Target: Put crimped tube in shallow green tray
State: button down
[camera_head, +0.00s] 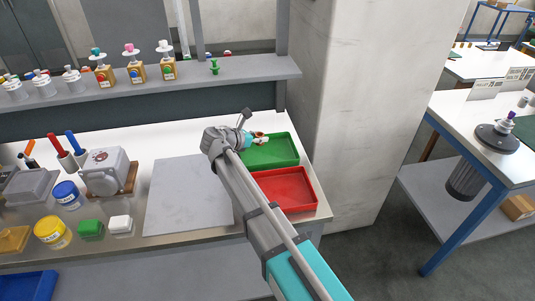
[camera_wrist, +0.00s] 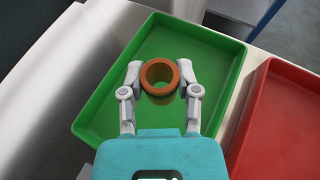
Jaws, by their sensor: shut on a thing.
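The crimped tube (camera_wrist: 160,92) is an orange-brown ring seen end-on in the wrist view, with a round opening; no crimp can be made out. My gripper (camera_wrist: 161,76) is shut on it, one finger on each side. The shallow green tray (camera_wrist: 112,100) lies below the tube and fills the middle of the wrist view. In the head view my gripper (camera_head: 259,138) is over the back of the green tray (camera_head: 281,155), and the tube is small and partly hidden there. How high the tube is above the tray floor, I cannot tell.
A red tray (camera_head: 286,190) lies directly in front of the green one. A grey mat (camera_head: 180,200) is to the left, with jars and boxes beyond it. A shelf (camera_head: 240,70) with bottles runs behind. A pale pillar (camera_head: 350,110) stands close on the right.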

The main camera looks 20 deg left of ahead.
aim_at(265, 154)
jog(key=shift+w+d+f+b, duration=0.4)
jog(key=shift+w+f+b, duration=0.1)
jog(key=shift+f, duration=0.3)
jog(key=shift+w+d+f+b, duration=0.15)
jog(key=shift+f+b, duration=0.25)
jog(key=shift+w+d+f+b, duration=0.15)
jog(key=shift+f+b, duration=1.4)
jog(key=shift+f, duration=0.05)
jog(key=shift+f, duration=0.15)
jog(key=shift+c, duration=1.7)
grip_release()
jog(key=shift+r, duration=0.25)
